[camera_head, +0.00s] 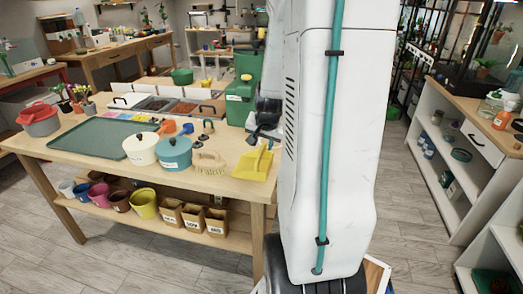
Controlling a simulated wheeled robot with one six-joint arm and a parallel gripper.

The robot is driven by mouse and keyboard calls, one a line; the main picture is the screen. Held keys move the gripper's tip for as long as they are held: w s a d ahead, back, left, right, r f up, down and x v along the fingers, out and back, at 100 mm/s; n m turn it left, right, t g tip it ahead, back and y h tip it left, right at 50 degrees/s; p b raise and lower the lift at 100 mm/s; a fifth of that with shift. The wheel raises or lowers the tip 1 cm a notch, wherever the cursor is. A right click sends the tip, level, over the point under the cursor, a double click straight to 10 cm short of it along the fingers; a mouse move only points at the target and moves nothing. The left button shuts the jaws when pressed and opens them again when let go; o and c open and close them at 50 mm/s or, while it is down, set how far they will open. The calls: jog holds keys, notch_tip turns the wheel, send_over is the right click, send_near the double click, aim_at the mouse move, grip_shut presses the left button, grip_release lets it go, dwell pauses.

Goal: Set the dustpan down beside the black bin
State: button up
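A yellow dustpan (253,165) lies on the right end of the wooden table, near its front edge. My gripper (256,137), dark and partly hidden behind my white column, is just above and behind the dustpan's handle end. I cannot tell whether its fingers touch the handle or how far apart they are. I cannot pick out a black bin in this view; my column hides a large part of the middle.
Beside the dustpan on the table (225,187) are a brush (209,163), a teal pot (174,153) and a white pot (141,148). A green canister (241,95) stands behind. White shelving (450,205) is at right. Floor shows between table and shelving.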

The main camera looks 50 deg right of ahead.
jog(key=s+a+r+n+y, duration=0.1)
jog(key=a+r+n, duration=0.2)
jog(key=a+r, duration=0.5)
jog(key=s+a+r+n+y, duration=0.1)
jog(key=a+r+n, duration=0.25)
jog(key=a, duration=0.85)
jog(key=s+a+r+n+g+y, duration=0.1)
jog(key=s+a+r+n+g, duration=0.1)
jog(key=s+a+n, duration=0.5)
jog(key=s+a, duration=0.5)
jog(key=a, duration=0.1)
jog(key=shift+s+a+r+g, duration=0.2)
jog(key=shift+a+r+g, duration=0.05)
jog(key=shift+a+g, duration=0.05)
jog(key=shift+n, duration=0.25)
